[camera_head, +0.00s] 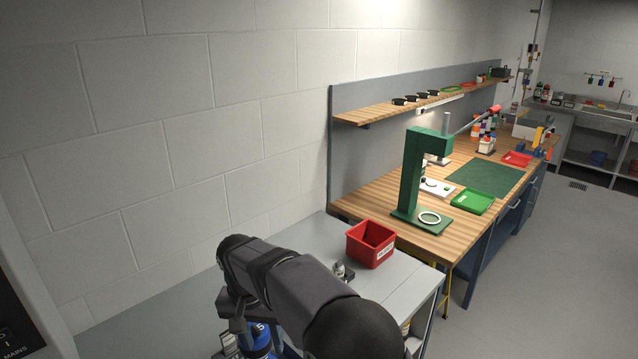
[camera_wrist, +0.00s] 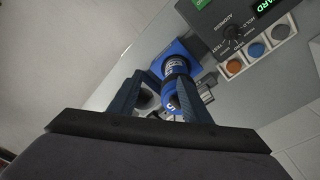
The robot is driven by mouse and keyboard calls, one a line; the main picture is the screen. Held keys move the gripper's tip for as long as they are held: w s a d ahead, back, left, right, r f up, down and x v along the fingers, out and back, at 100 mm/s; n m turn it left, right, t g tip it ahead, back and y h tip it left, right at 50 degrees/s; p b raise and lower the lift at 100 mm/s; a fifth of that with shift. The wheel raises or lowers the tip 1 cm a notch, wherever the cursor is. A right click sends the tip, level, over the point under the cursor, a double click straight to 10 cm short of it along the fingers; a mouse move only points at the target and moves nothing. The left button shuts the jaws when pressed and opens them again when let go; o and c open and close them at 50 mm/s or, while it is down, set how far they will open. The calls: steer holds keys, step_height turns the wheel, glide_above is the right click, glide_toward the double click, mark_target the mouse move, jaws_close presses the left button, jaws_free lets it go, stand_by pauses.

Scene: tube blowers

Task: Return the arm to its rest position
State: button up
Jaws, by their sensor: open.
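My arm (camera_head: 285,280) reaches across the lower middle of the head view, over the grey bench. My gripper (camera_wrist: 160,86) is open in the wrist view, with one dark finger on each side.
A dark control panel (camera_wrist: 232,35) with knobs and orange, blue and grey buttons is close on the right in the wrist view. A red bin (camera_head: 366,246) stands on the grey bench (camera_head: 412,283). A green press-like stand (camera_head: 409,182) is on the wooden bench behind. The wall is at left.

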steer(key=s+d+f+b, duration=0.1)
steer(key=s+d, duration=0.2)
steer(key=d, duration=0.8)
steer(key=s+d+f+n+b, duration=0.1)
steer(key=s+d+f, duration=0.2)
steer(key=s+d, duration=0.5)
steer(key=s+d+f+g+b, duration=0.1)
steer(key=s+d+f, duration=0.2)
steer(key=s+d, duration=0.5)
steer(key=shift+s+f+n+y, duration=0.3)
steer(key=shift+s+n+y, duration=0.1)
steer(key=shift+s, duration=0.35)
